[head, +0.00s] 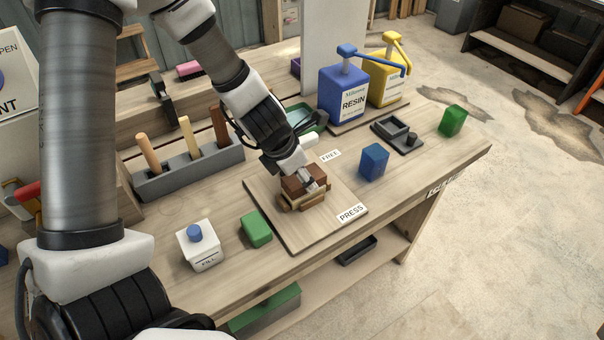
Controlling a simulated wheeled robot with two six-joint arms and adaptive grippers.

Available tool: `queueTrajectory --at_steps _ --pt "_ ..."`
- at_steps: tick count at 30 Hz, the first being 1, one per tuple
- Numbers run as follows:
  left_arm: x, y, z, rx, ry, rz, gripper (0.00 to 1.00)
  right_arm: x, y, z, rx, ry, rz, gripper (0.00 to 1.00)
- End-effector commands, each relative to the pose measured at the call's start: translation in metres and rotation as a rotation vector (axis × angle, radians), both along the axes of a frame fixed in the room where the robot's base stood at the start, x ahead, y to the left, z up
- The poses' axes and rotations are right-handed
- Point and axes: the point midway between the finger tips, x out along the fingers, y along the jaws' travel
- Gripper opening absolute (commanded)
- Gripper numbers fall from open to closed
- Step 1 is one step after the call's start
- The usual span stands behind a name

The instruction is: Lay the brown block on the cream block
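The brown block (292,187) sits on the board with the PRESS label, on top of or just above lighter tan pieces (313,203). One of these may be the cream block, but I cannot tell them apart clearly. My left gripper (307,180) reaches down from the upper left to the brown block. A grey finger shows against the block, and the other finger is hidden. Whether the fingers grip the block or only stand around it is unclear. I cannot see whether the brown block rests fully on the piece below. My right gripper is not in view.
A green block (256,229) and white FILL box (200,246) stand left of the board (337,222). Blue (343,93) and yellow (386,82) pump bottles stand behind.

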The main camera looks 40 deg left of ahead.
Motion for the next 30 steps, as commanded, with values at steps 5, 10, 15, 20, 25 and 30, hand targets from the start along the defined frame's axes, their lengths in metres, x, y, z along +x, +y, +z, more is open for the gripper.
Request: queueTrajectory --at_steps 5,10,15,20,25,30 --pt "0.0001 0.0000 -0.0028 0.000 0.000 0.000 0.16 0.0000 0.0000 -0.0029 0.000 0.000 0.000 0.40" --pt "0.0001 0.0000 -0.0047 0.000 0.000 0.000 0.16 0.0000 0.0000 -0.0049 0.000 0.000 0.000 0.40" --pt "0.0001 0.0000 -0.0067 0.000 0.000 0.000 0.16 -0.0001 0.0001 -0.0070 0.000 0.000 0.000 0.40" --pt "0.0001 0.0000 -0.0060 0.000 0.000 0.000 0.80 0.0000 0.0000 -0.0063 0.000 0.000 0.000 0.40" --pt "0.0000 0.0000 -0.0061 0.000 0.000 0.000 0.80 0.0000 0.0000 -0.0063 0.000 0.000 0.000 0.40" --pt "0.0000 0.0000 -0.0062 0.000 0.000 0.000 1.00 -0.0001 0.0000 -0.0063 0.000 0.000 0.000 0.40"
